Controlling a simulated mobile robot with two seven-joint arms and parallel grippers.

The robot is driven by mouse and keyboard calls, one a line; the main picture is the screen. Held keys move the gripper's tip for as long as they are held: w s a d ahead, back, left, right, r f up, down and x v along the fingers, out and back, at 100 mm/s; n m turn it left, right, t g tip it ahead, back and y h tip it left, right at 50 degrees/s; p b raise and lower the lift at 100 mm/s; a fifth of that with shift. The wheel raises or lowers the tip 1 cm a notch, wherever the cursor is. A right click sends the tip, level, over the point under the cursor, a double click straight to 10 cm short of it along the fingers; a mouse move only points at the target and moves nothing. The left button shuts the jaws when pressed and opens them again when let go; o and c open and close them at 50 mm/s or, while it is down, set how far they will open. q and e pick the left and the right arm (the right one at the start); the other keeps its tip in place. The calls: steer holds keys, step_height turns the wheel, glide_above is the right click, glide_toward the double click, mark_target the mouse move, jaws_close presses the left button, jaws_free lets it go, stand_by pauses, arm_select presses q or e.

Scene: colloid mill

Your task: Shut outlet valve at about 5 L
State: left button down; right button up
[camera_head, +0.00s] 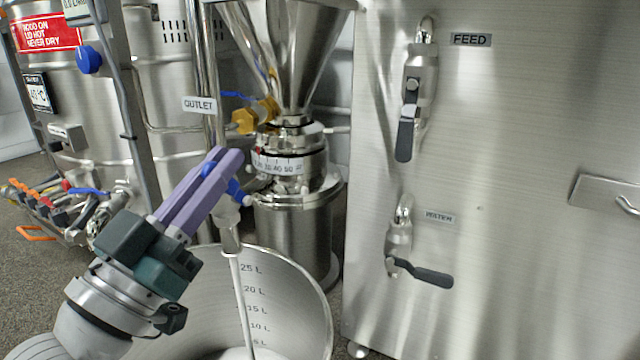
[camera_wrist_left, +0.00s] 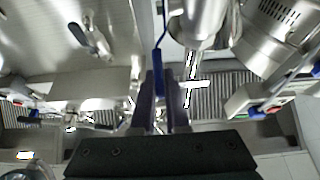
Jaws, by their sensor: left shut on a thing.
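My left gripper (camera_head: 228,162) has purple fingers, shut on the blue handle (camera_head: 236,190) of the outlet valve (camera_head: 228,214). In the left wrist view the blue handle (camera_wrist_left: 158,72) stands between the fingers. The "OUTLET" label (camera_head: 199,104) is just above. A white stream (camera_head: 241,295) runs from the outlet spout down into a large steel vessel (camera_head: 318,300) with litre marks. White liquid (camera_head: 245,354) shows at the bottom, close to the 5 L mark; its exact level is cut off by the frame edge. My right gripper is not in view.
A steel hopper (camera_head: 285,50) and the mill body (camera_head: 290,225) stand behind the outlet, with a yellow valve handle (camera_head: 255,115). A steel cabinet (camera_head: 520,130) on the right carries the feed valve (camera_head: 408,125) and water valve (camera_head: 415,270). A steel tank (camera_head: 165,75) stands left.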

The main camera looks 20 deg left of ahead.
arm_select(q)
steer(key=shift+s+f+t+b, duration=0.15)
steer(key=shift+f+t+b, duration=0.05)
steer(key=shift+t+b, duration=0.25)
steer(key=c, duration=0.9)
jaws_free()
steer(key=p+v, duration=0.1)
steer(key=v, duration=0.9)
steer(key=shift+a+r+p, duration=0.1)
steer(key=shift+p, duration=0.2)
